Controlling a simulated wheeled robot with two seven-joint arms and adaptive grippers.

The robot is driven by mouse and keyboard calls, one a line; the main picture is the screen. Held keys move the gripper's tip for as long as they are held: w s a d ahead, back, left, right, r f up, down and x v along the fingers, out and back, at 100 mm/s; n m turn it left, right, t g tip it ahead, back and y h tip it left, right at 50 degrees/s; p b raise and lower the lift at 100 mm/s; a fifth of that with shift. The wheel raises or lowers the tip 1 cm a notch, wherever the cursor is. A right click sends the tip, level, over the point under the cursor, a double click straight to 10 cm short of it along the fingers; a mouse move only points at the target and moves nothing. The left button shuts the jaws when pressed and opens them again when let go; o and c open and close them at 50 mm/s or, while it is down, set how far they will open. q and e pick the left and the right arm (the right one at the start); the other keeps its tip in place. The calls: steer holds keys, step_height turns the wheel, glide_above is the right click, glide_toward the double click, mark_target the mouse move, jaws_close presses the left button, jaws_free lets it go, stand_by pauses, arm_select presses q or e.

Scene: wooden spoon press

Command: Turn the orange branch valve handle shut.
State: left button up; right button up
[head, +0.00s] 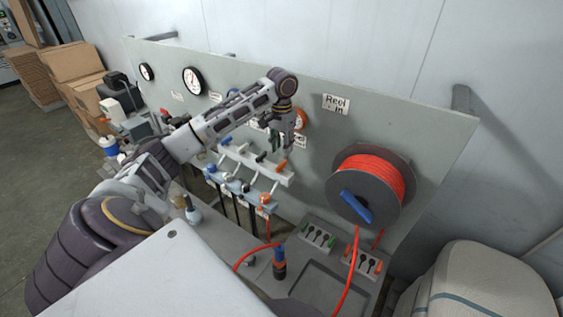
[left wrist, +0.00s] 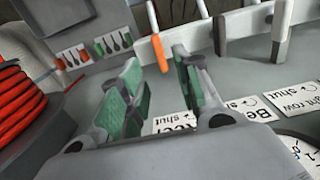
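The orange branch valve handle (head: 281,167) is a short lever at the right end of the pale valve row on the grey panel (head: 440,135). In the left wrist view the orange handle (left wrist: 160,53) shows in the gap between the fingertips, with space visible on both sides. My left gripper (head: 282,148) is just above the handle in the head view. It is open, its green-padded fingers (left wrist: 156,66) apart and holding nothing. Whether a finger touches the handle cannot be told for sure. My right gripper is not in view.
Black (head: 261,157) and blue (head: 226,140) handles sit left along the same row. A lower row has another orange-red handle (head: 265,199). A reel of orange hose (head: 372,175) is mounted to the right. Trays of small tools (head: 318,236) lie below.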

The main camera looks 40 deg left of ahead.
mark_target(281, 164)
arm_select(q)
steer(key=shift+f+p, duration=0.5)
steer(key=shift+f, duration=3.15)
jaws_close()
